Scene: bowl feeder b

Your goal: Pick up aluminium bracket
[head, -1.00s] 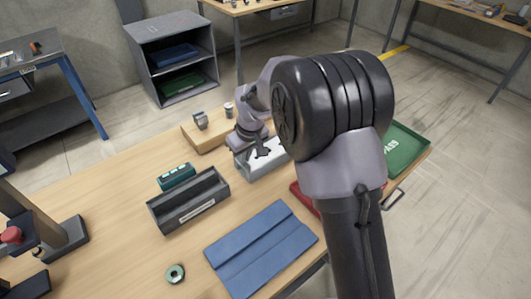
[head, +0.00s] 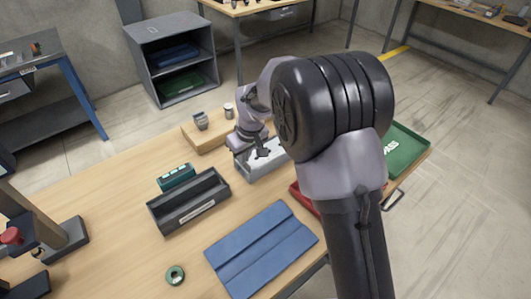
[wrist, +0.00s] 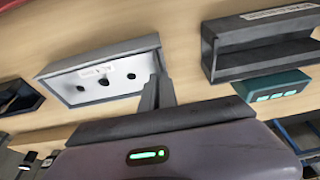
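A small grey metal piece (head: 201,121), which may be the aluminium bracket, stands on a wooden board at the back of the bench; its exact form is too small to tell. My gripper (head: 262,152) is in front of it and to the right, over a grey tray (head: 270,168). In the wrist view, the two fingers of my gripper (wrist: 157,80) stand close together beside the right end of the grey tray (wrist: 62,75). They look shut, and I see nothing between them. Several dark spots show on the tray's pale inside; I cannot tell whether they are holes or parts.
A dark open bin (head: 190,208) and a teal box (head: 176,177) lie left of the grey tray. A metal cylinder (head: 229,110) stands by the grey piece. A blue mat (head: 262,250) lies in front. A green tray (head: 405,150) is at the right, partly behind my arm.

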